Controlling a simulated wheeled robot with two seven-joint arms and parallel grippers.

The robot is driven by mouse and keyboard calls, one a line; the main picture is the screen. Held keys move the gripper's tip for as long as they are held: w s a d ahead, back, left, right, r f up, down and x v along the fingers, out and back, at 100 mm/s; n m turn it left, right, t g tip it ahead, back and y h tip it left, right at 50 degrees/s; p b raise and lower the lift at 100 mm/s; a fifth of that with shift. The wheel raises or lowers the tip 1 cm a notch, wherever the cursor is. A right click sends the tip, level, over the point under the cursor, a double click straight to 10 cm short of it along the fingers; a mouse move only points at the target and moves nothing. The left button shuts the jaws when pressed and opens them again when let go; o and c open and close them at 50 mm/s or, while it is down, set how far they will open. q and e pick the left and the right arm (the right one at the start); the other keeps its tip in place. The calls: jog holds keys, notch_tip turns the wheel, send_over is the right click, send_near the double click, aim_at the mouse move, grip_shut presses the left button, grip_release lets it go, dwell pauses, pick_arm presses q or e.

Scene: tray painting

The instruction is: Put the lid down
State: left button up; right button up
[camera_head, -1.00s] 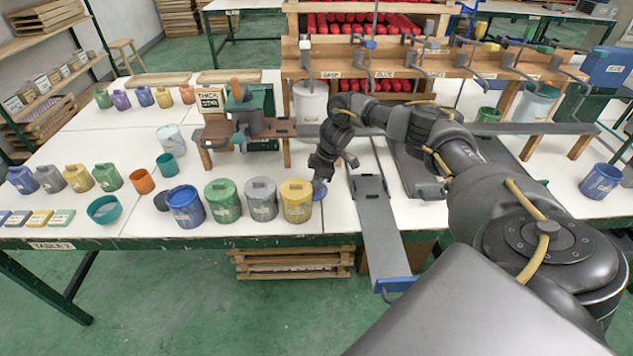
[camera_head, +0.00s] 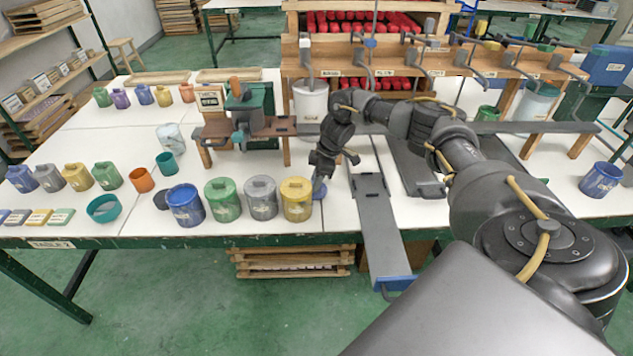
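My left gripper is not in view.
Lidded green (camera_head: 223,203) and grey (camera_head: 261,201) pots stand between the blue and yellow ones. A dark disc (camera_head: 161,200) lies by the blue pot. A long grey tray-like slide (camera_head: 381,232) lies just right of my gripper. A wooden stand (camera_head: 287,150) is behind.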

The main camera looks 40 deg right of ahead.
aim_at(326, 188)
jog(key=v, duration=1.1)
